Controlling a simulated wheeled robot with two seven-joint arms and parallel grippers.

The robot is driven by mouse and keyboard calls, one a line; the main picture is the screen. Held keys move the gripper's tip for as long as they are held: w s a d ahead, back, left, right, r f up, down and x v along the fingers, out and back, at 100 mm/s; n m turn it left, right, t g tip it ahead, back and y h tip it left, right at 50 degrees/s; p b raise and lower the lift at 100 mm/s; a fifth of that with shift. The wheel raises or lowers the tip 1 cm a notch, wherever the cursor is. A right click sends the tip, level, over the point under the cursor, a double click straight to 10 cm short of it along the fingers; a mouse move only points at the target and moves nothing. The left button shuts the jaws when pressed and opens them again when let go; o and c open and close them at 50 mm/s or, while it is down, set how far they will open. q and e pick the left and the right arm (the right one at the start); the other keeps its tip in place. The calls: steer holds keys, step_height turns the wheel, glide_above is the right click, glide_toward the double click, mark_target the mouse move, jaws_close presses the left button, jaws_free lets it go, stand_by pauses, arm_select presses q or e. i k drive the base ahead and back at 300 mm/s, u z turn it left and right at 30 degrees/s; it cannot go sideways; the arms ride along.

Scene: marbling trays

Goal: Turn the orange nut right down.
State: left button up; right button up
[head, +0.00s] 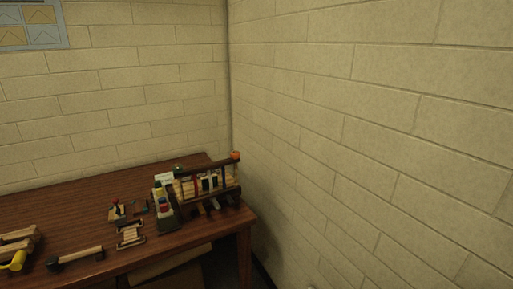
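A small orange piece (235,156), which looks like the orange nut, sits at the top of the right-hand post of a dark wooden rack (238,175). The rack stands at the right end of the brown table. The piece is too small for me to tell its thread or how far down the post it sits. Neither of my grippers shows in the head view.
The brown table (75,207) ends close to a cream block wall (370,130) on the right. Several small coloured items (161,195) stand left of the rack. A bar with dark ends (78,257) lies near the front. The table's back left is bare.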

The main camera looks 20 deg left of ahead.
mark_target(236, 156)
steer(key=u, duration=0.15)
steer(key=i, duration=0.9)
steer(key=u, duration=0.75)
